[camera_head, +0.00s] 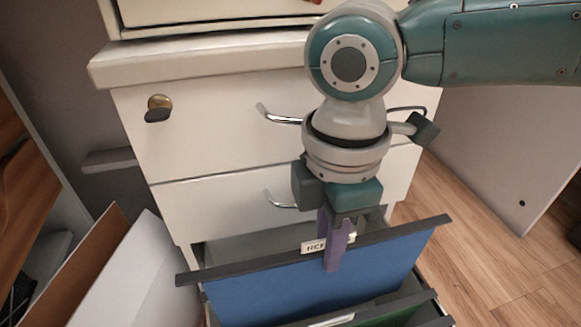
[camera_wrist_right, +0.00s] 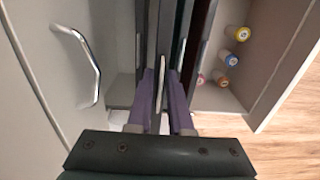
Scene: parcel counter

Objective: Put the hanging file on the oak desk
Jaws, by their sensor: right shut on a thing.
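The blue hanging file (camera_head: 310,285) has a dark top rail and a white label tab with dark letters. It hangs upright at the open bottom drawer (camera_head: 225,245). My right gripper (camera_head: 334,255) comes from above, and its purple fingers are shut on the file's top edge beside the tab. In the right wrist view the fingers (camera_wrist_right: 164,95) stand on either side of a thin upright edge. Whether the file's rail rests on the drawer sides or is raised is unclear. My left gripper is not in view. I cannot make out the oak desk for certain.
A green file (camera_head: 395,312) hangs in front of the blue one. Several coloured spools (camera_wrist_right: 230,59) lie in the drawer. Wood floor (camera_head: 490,240) is clear at the right. Leaning boards stand at the left.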

